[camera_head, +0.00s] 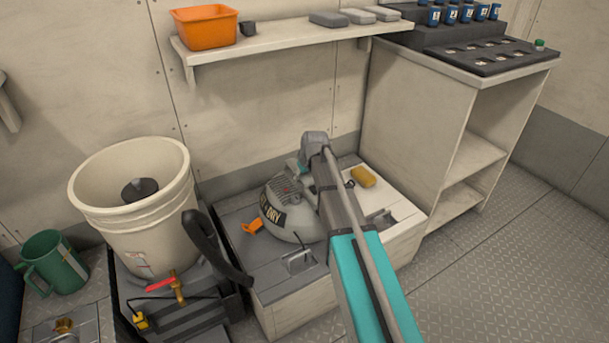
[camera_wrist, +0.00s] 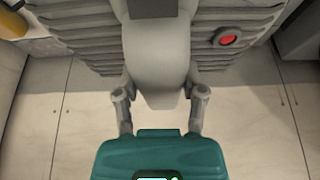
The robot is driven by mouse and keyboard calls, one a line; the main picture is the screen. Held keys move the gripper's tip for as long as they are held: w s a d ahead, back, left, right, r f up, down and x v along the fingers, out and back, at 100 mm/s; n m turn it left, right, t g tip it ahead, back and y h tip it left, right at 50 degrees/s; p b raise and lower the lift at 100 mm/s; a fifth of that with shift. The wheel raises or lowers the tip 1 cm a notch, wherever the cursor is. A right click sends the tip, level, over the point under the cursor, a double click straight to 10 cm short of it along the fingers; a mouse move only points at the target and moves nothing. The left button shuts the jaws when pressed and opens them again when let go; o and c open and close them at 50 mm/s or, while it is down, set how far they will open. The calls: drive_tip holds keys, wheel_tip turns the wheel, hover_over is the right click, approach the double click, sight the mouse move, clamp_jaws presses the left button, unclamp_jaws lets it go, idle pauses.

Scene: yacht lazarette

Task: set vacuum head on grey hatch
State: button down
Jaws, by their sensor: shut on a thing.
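The vacuum head (camera_head: 287,212) is a grey dome with a dark WET DRY label. In the head view it appears over the grey hatch (camera_head: 262,275), the left lid of the low locker. Whether it touches the lid or hangs just above it, I cannot tell. In the wrist view its ribbed grey body (camera_wrist: 265,22) shows a red button. My gripper (camera_wrist: 160,104) is shut on the vacuum head's grey handle. In the head view my arm hides the head's right side and most of the gripper.
An orange piece (camera_head: 252,228) lies beside the vacuum head. A yellow sponge (camera_head: 363,176) lies on the cream right lid. A cream bucket (camera_head: 135,205) and a dark curved hose (camera_head: 215,248) stand close on the left. A wall shelf (camera_head: 285,38) and a cabinet (camera_head: 410,130) are behind.

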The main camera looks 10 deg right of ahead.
drive_tip(key=shift+c, duration=0.9)
unclamp_jaws()
drive_tip(key=shift+r, duration=0.1)
drive_tip(key=p+v, duration=1.1)
drive_tip(key=shift+r, duration=0.4)
drive_tip(key=shift+s+d, duration=0.1)
drive_tip(key=shift+s, duration=0.05)
drive_tip(key=s+a+f+m+g+h, duration=0.1)
drive_tip(key=s+a+m+g, duration=0.1)
drive_tip(key=s, duration=2.2)
drive_tip(key=shift+a+f+m+g, duration=0.25)
drive_tip(key=shift+m+g, duration=0.55)
drive_tip(key=shift+g, duration=0.4)
